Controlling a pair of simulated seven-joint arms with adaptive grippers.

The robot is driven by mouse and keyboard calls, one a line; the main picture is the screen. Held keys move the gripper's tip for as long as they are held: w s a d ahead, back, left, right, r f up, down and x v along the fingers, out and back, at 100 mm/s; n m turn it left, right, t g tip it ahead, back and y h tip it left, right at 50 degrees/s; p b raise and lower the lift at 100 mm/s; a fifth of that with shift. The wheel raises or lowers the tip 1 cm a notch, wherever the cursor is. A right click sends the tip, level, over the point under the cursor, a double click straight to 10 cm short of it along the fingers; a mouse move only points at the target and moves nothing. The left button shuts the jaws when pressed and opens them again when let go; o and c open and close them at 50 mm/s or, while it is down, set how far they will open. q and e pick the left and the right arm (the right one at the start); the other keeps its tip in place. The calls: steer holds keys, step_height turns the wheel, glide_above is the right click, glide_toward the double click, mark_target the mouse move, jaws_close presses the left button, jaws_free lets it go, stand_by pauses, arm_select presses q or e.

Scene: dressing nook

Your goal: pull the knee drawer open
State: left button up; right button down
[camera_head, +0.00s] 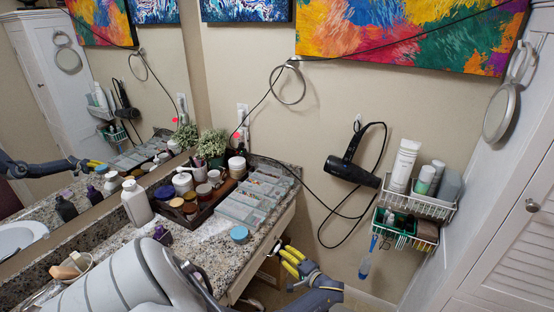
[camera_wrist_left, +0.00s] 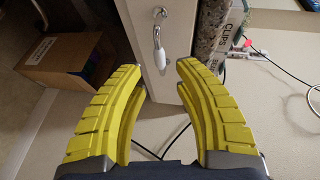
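The knee drawer has a white front (camera_head: 262,254) under the granite counter's edge; it looks closed. In the left wrist view its pale front (camera_wrist_left: 172,85) stands upright in the picture, with a pull handle (camera_wrist_left: 158,48) of metal ends and a white grip. My left gripper (camera_head: 290,256) has yellow ridged fingers and is in front of the drawer. In the left wrist view the gripper (camera_wrist_left: 159,70) is open and empty, with the handle ahead between its fingertips, apparently not touched. In the head view the handle is hard to make out. My right gripper is not in view.
The granite counter (camera_head: 215,255) carries jars, a white bottle (camera_head: 136,203) and clear organizer trays (camera_head: 245,208). A cardboard box (camera_wrist_left: 70,55) stands below. A hair dryer (camera_head: 352,165) and wire baskets (camera_head: 415,205) hang on the wall; cords dangle nearby. A mirror at left reflects my arm.

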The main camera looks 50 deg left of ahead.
mark_target(277, 248)
arm_select(q)
steer(key=shift+a+f, duration=0.2)
steer(key=shift+a, duration=0.85)
steer(key=shift+a+f, duration=0.2)
steer(key=shift+a, duration=0.8)
steer(key=shift+a+f, duration=0.2)
steer(key=shift+a, duration=0.85)
steer(key=shift+c, duration=0.3)
jaws_close()
